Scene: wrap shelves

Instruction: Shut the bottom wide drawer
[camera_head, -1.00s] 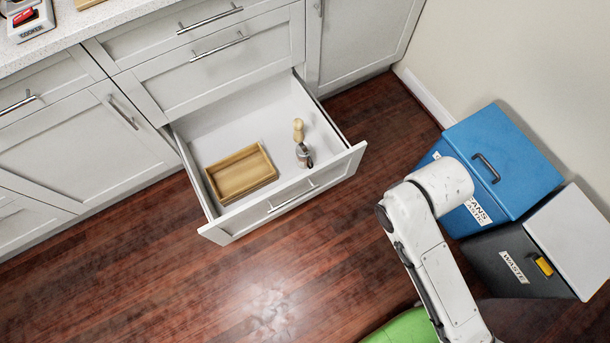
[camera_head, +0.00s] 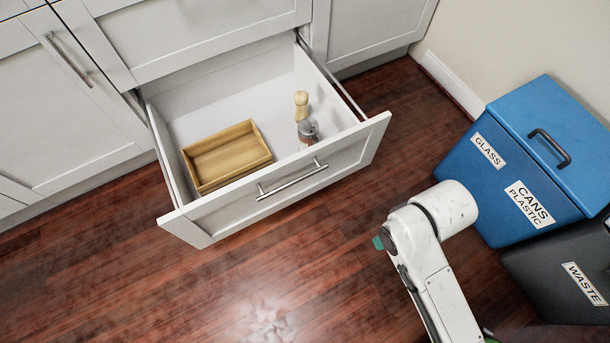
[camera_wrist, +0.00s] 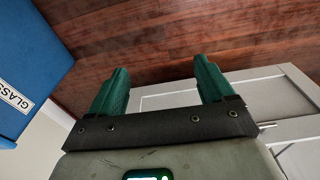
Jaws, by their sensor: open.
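The bottom wide drawer (camera_head: 285,190) is pulled well out from the white cabinet in the head view. It holds a shallow wooden tray (camera_head: 226,157), a wooden grinder (camera_head: 301,106) and a dark-capped grinder (camera_head: 308,130). A metal bar handle (camera_head: 292,179) is on its front. My arm is to the right of the drawer, apart from it; only a green bit of the hand shows there. In the wrist view my gripper (camera_wrist: 160,82) has its two green fingers spread, with nothing between them. White cabinet fronts (camera_wrist: 255,87) lie beyond the right finger.
A blue bin (camera_head: 515,170) labelled for glass and cans stands at the right, with a dark waste bin (camera_head: 565,275) in front of it. My arm is close to the bins. The wooden floor (camera_head: 240,285) before the drawer is clear.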

